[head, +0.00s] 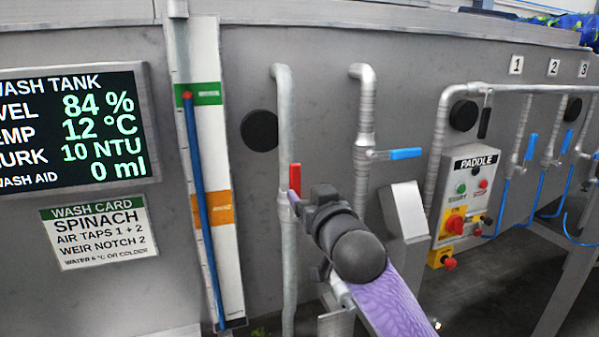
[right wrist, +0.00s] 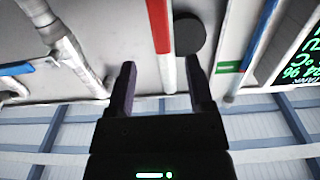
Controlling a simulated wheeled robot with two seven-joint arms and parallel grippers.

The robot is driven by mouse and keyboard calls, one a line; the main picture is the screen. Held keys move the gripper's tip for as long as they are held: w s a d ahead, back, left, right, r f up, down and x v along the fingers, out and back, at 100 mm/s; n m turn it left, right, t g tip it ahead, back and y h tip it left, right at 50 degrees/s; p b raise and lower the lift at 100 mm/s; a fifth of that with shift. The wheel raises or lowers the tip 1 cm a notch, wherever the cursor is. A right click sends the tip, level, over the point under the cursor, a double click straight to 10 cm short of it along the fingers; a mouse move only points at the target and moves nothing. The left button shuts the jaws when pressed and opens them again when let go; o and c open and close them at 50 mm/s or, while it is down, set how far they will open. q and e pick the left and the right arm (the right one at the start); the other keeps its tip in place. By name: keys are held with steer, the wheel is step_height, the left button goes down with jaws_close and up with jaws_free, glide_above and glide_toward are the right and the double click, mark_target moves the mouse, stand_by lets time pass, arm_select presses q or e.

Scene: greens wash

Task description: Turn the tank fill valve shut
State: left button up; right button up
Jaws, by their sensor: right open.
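A red lever (head: 295,180) sits upright, in line with a grey vertical pipe (head: 284,115) on the tank wall. A second pipe (head: 363,110) to its right carries a blue lever (head: 405,154), which sticks out sideways across the pipe. No readable label shows which is the fill valve. My right gripper (head: 301,203) is at the red lever, its arm partly hiding the pipe below. In the right wrist view the jaws (right wrist: 162,78) are open, with the red lever (right wrist: 159,25) running toward the gap between them; contact cannot be told. My left gripper is out of view.
A display (head: 72,125) reads 84 %. A level gauge (head: 203,150) has its red marker at the green band. A wash card (head: 98,231) hangs below the display. A paddle control box (head: 467,195) and blue-handled taps (head: 530,147) stand to the right.

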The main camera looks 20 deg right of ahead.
mark_target(296, 181)
steer(key=w, duration=0.4)
steer(key=w+p, duration=0.1)
steer(key=w, duration=0.3)
steer(key=shift+a+f, duration=0.1)
steer(key=shift+a, duration=0.1)
jaws_close()
stand_by(1.0)
